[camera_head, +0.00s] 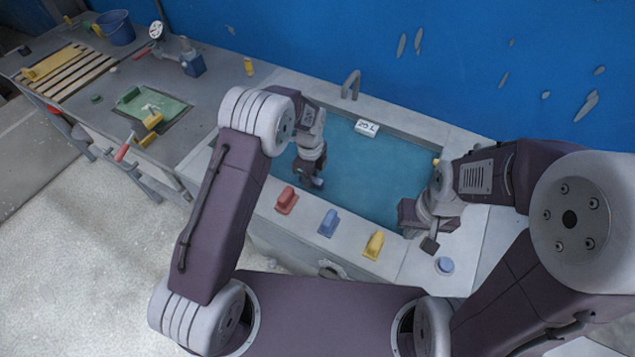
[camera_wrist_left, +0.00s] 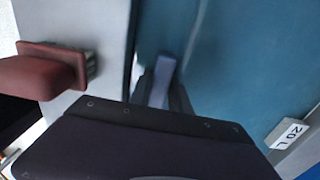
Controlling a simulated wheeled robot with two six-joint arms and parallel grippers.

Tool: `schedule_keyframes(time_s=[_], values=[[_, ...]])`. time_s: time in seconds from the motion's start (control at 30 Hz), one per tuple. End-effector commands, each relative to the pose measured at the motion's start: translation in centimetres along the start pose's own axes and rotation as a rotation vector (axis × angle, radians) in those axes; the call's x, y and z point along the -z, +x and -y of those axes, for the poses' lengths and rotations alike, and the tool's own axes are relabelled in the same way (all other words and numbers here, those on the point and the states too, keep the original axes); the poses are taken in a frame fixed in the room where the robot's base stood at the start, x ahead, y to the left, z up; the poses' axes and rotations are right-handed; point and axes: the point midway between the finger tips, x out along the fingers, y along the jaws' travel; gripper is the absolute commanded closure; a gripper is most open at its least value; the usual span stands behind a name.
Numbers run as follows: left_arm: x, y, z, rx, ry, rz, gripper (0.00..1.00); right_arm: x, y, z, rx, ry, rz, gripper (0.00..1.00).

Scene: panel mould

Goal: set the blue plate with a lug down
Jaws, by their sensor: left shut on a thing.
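My left gripper (camera_head: 316,183) is low over the left part of the water-filled basin. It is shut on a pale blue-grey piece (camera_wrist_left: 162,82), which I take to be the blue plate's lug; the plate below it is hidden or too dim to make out. Part of the held piece shows at the gripper's tip in the head view. I cannot tell whether it touches the water or the basin floor.
The basin (camera_head: 395,130) carries a "20 L" label (camera_head: 367,127). Red (camera_head: 286,200), blue (camera_head: 328,223) and yellow (camera_head: 373,245) pieces with raised grips stand on its front rim. A small blue round thing (camera_head: 445,265) lies right. The basin's middle looks clear.

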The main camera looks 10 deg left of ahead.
Motion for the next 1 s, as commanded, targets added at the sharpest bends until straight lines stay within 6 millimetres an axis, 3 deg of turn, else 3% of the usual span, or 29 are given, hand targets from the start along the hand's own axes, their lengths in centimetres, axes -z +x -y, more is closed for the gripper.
schedule_keyframes(time_s=[0.23, 0.43, 0.77, 0.8, 0.87, 1.0], values=[[0.0, 1.2, 0.1, 0.003, -0.001, 0.0, 1.0, 0.0, 0.0, 0.0, 0.0, 0.0, 0.0, 1.0], [0.0, 4.3, 0.0, 0.001, -0.002, 0.0, 1.0, 0.0, -0.1, 0.0, 0.0, 0.0, 0.0, 1.0], [0.0, 4.8, 0.1, 0.005, -0.002, 0.001, 1.0, 0.0, 0.1, 0.0, 0.0, 0.0, 0.0, 1.0], [0.0, 4.9, 0.1, 0.003, -0.002, 0.0, 0.71, 0.0, 0.1, 0.0, 0.0, 0.0, 0.0, 1.0], [0.0, 4.8, 0.1, 0.003, -0.002, 0.0, 0.55, 0.0, 0.1, 0.0, 0.0, 0.0, 0.0, 1.0], [0.0, 4.8, 0.1, 0.002, -0.002, 0.0, 0.55, 0.0, 0.1, 0.0, 0.0, 0.0, 0.0, 1.0]])
